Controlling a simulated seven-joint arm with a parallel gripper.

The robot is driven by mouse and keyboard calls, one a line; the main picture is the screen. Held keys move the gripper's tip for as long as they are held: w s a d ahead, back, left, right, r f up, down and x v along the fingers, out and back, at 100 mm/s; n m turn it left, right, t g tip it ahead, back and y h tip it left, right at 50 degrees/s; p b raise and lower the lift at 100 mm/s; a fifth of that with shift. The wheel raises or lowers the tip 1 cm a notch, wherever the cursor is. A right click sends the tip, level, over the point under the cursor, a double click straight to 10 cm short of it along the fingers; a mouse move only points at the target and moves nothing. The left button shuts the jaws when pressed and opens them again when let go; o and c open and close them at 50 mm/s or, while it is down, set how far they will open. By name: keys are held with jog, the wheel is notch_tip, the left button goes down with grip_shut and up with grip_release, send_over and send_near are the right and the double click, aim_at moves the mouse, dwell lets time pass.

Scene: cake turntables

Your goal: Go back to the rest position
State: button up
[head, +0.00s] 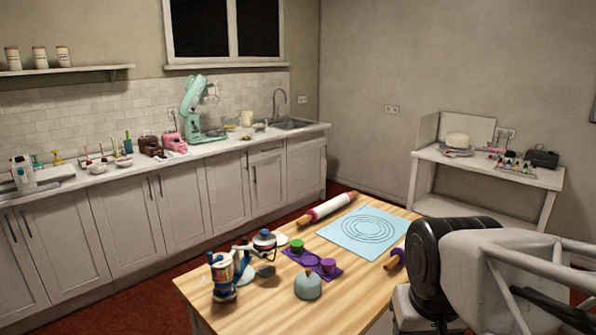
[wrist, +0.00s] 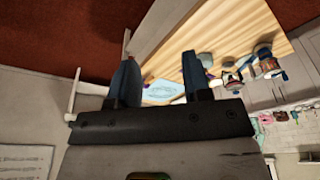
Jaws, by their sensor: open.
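My gripper (wrist: 160,68) shows in the wrist view with its two dark blue fingers spread apart. Nothing is held between them; the light blue mat (wrist: 163,90) shows in the gap, well beyond the fingers. In the head view, parts of my arm fill the lower right, and I cannot make out the fingers there. The wooden table (head: 215,290) stands left of my arm, and its top also shows tilted in the wrist view (wrist: 235,38). My gripper is apart from the things on the table.
A counter (head: 210,150) runs along the back; a side table (head: 490,168) stands right.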

jog(key=shift+s+d+f, duration=0.1)
jog(key=shift+s+f, duration=0.2)
jog(key=shift+s, duration=0.3)
jog(key=shift+s+d+f, duration=0.1)
jog(key=shift+s+f, duration=0.2)
jog(key=shift+s, duration=0.3)
